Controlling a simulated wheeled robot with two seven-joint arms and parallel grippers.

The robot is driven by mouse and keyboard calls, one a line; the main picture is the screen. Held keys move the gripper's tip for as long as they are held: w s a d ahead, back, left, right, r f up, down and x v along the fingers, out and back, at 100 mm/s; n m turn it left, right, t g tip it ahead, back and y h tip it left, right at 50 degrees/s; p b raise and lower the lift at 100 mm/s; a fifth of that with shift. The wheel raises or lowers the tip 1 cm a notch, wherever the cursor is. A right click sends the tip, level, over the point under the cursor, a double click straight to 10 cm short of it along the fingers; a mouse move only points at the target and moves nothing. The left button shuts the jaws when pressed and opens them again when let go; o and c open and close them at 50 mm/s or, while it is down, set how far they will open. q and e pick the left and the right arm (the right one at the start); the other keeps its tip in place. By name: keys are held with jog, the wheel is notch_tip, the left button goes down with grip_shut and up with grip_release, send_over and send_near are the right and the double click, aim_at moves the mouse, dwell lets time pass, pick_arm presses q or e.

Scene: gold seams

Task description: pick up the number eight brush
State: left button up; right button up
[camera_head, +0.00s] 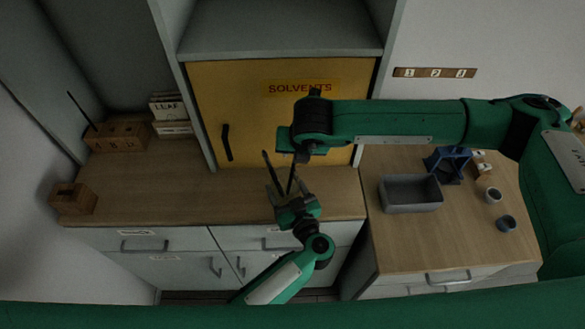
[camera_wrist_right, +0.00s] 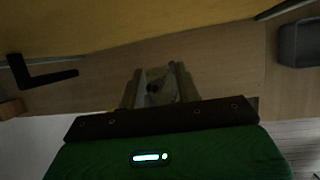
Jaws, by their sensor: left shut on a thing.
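My left gripper (camera_head: 283,190) is raised in front of the yellow cabinet door, above the counter's front edge. It is shut on a thin dark stick (camera_head: 267,162), which looks like a brush handle tilted up to the left; no number can be read on it. Another thin dark brush-like stick (camera_head: 82,110) stands tilted in a lettered wooden block (camera_head: 115,137) at the far left. My right gripper (camera_head: 300,154) hangs just above the left one, largely hidden by its own wrist. In the right wrist view, pale finger-like shapes (camera_wrist_right: 158,84) are too dim to read.
The yellow SOLVENTS door (camera_head: 240,110) is shut behind my arms. A small wooden block (camera_head: 73,198) is at the counter's left end. The middle-left counter is clear.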

jog(key=shift+f, duration=0.1)
jog(key=shift+c, duration=0.2)
grip_shut()
notch_tip(320, 180, up, 18)
dwell(0.4)
pick_arm(q)
jog(key=o, duration=1.2)
jog(key=shift+s, duration=0.1)
